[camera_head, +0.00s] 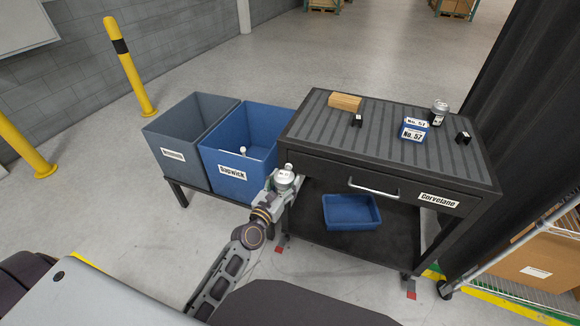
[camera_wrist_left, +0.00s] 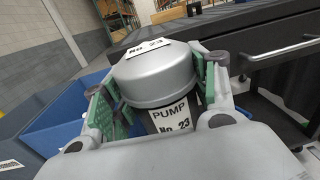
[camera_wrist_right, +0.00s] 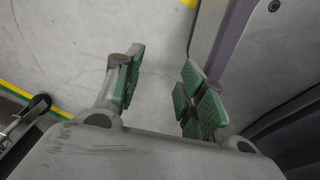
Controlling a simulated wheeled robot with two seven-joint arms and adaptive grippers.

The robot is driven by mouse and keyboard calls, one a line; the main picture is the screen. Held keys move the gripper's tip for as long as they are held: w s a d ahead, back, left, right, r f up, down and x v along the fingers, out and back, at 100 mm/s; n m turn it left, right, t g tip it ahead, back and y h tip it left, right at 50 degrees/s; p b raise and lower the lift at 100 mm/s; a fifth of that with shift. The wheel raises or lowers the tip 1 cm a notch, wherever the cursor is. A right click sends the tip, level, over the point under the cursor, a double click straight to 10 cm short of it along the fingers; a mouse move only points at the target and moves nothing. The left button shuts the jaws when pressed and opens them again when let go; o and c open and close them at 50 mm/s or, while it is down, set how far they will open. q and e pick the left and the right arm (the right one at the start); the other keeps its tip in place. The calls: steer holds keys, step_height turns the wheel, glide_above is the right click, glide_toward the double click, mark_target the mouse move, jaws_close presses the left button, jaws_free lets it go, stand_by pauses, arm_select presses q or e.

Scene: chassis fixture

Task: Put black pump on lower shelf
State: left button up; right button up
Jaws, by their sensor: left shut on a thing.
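A pump (camera_head: 284,177) with a silver-grey cap and a black lower body is in my left gripper (camera_head: 281,187). In the left wrist view the pump (camera_wrist_left: 157,76) reads "PUMP No. 23", and the green-padded fingers are shut around it. It is held roughly upright in front of the black cart, beside the blue bin and near the cart's left front leg. The cart's black lower shelf (camera_head: 385,243) lies to the right of the pump, under the drawer. My right gripper (camera_wrist_right: 160,78) shows only in its wrist view, open and empty above the floor.
A blue tray (camera_head: 351,212) sits on the lower shelf. The cart top (camera_head: 335,127) holds a wooden block (camera_head: 344,102), a blue box (camera_head: 413,130), a silver-topped can (camera_head: 438,112) and small black items. A blue bin (camera_head: 250,180) and grey bin (camera_head: 175,148) stand left.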

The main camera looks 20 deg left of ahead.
mark_target(278, 192)
arm_select(q)
steer(key=s, duration=0.2)
steer(key=s+a+f+y+p, duration=0.1)
steer(key=s, duration=0.1)
steer(key=s+f+n+y, duration=0.1)
steer(key=s, duration=0.2)
steer(key=shift+a, duration=0.15)
steer(key=shift+s+a+y, duration=0.1)
steer(key=shift+s+y, duration=0.2)
steer(key=shift+s+f, duration=0.1)
steer(key=shift+s, duration=0.1)
arm_select(e)
steer(key=shift+g, duration=0.3)
steer(key=s, duration=0.1)
steer(key=s+d, duration=0.1)
steer(key=s, duration=0.1)
steer(key=s+d, duration=0.1)
steer(key=shift+s+r, duration=0.1)
steer(key=shift+s, duration=0.3)
arm_select(q)
steer(key=shift+w, duration=0.1)
arm_select(e)
steer(key=shift+s+a, duration=0.15)
steer(key=shift+s, duration=0.15)
steer(key=shift+c, duration=0.5)
